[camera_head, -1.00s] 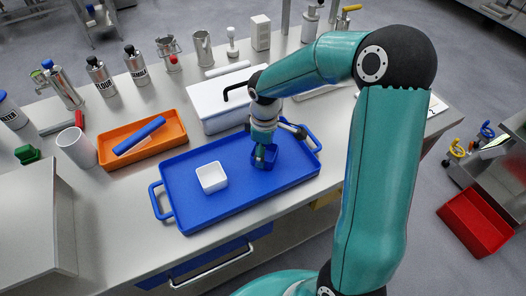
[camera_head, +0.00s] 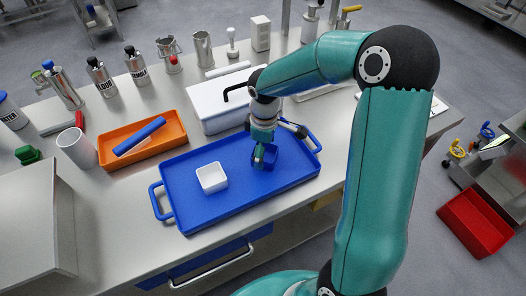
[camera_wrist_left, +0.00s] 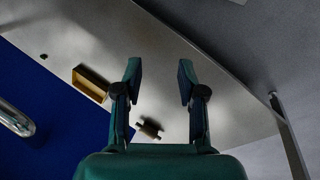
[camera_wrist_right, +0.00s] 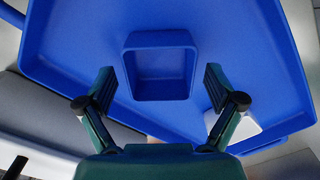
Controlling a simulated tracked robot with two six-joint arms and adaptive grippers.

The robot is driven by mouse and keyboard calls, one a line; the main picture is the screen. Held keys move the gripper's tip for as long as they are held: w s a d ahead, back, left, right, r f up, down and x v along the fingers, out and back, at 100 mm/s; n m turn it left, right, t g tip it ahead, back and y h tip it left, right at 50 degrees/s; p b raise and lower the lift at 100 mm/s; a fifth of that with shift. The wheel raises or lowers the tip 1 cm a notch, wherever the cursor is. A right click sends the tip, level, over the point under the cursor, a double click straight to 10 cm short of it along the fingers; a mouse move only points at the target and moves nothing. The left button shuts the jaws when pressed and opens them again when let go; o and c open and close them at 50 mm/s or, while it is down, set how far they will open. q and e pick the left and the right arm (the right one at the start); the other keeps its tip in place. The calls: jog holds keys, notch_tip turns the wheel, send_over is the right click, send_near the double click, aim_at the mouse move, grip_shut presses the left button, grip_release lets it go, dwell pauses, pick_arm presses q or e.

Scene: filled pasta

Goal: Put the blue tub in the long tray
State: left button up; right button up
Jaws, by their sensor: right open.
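The long tray (camera_head: 230,207) is blue with raised walls and handles, and it lies on the counter. The small square blue tub (camera_head: 273,154) stands upright inside it, in its right part. In the right wrist view the tub (camera_wrist_right: 160,72) sits on the tray floor (camera_wrist_right: 75,50), just beyond my fingertips. My right gripper (camera_wrist_right: 158,82) is open, with one finger to each side of the tub and a gap visible on both sides. In the head view it partly hides the tub. My left gripper (camera_wrist_left: 160,75) is open and empty, seen only in its own wrist view.
A white tub (camera_head: 212,178) stands in the tray, left of the blue one. An orange tray (camera_head: 112,162) holding a blue object (camera_head: 139,136) is at the left. Bottles line the counter's back.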

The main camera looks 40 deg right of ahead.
notch_tip(320, 180, up, 11)
jog(key=shift+r+p, duration=0.2)
jog(key=shift+p, duration=0.15)
dwell(0.4)
